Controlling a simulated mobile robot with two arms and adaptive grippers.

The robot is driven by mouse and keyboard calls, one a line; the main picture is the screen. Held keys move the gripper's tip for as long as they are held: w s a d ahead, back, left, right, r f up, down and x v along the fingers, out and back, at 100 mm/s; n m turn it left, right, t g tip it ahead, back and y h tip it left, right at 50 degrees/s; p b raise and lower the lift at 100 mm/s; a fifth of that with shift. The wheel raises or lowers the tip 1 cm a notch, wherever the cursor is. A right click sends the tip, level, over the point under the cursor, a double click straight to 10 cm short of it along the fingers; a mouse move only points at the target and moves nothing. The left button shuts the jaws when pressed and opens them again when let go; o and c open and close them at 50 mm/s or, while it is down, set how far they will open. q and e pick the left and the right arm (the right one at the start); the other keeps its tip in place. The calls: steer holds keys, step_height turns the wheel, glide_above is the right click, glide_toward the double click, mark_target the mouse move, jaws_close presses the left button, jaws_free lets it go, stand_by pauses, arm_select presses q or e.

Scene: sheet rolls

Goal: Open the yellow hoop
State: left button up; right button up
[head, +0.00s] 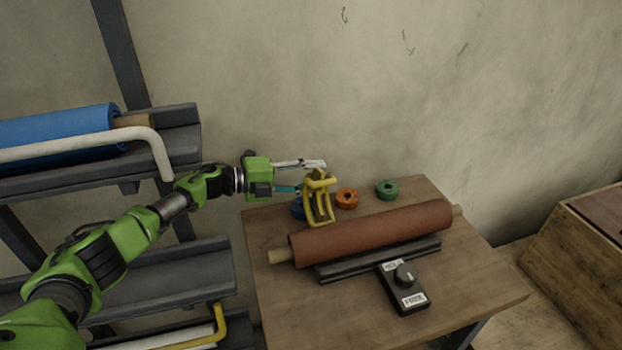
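A yellow hoop (221,326) shows at the bottom left. Its bent bar lies at the right end of the lower rack shelf, and the rest runs out of the bottom of the picture. A white roll (180,338) lies beside it, partly cut off. My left gripper (305,176) is over the back left of the table, well above and to the right of the hoop. Its two fingers are apart, close to a yellow stand-like tool (319,198); I see nothing clearly held, and cannot tell whether they touch the tool. My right gripper is not in view.
A red-brown roll (370,233) lies across the wooden table (460,295). Behind it are blue, orange (347,198) and green (387,189) tape rings. A black dial box (404,288) sits in front. A white hoop (100,144) crosses the blue roll (60,125) on the upper shelf.

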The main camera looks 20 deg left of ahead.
arm_select(q)
step_height(320, 180, up, 9)
steer(key=shift+r, duration=0.1)
stand_by(0.3)
